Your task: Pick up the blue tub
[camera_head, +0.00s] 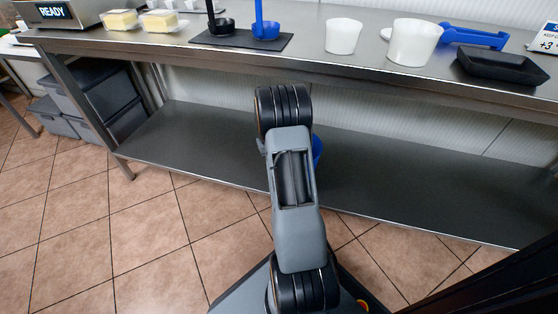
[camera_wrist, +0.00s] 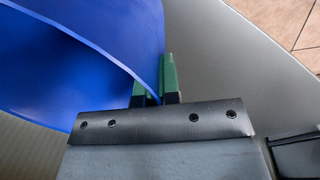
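The blue tub (camera_wrist: 90,45) fills the upper left of the wrist view, with its open rim toward the camera. In the head view only a sliver of the tub (camera_head: 317,150) shows beside my arm, over the lower shelf; the rest is hidden. My gripper (camera_wrist: 164,85) has its green fingers on both sides of the tub's wall at the rim, closed against it. Part of one finger is behind the blue wall. I cannot tell whether the tub's base touches the shelf. In the head view my gripper is hidden behind the arm.
The steel lower shelf (camera_head: 420,190) is otherwise clear. The counter above (camera_head: 300,60) holds two white tubs (camera_head: 343,36) (camera_head: 412,43), a black tray (camera_head: 501,68), blue and black ladles on a dark mat (camera_head: 240,39), butter (camera_head: 121,19) and a scale (camera_head: 50,13). Grey crates (camera_head: 95,95) stand at left.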

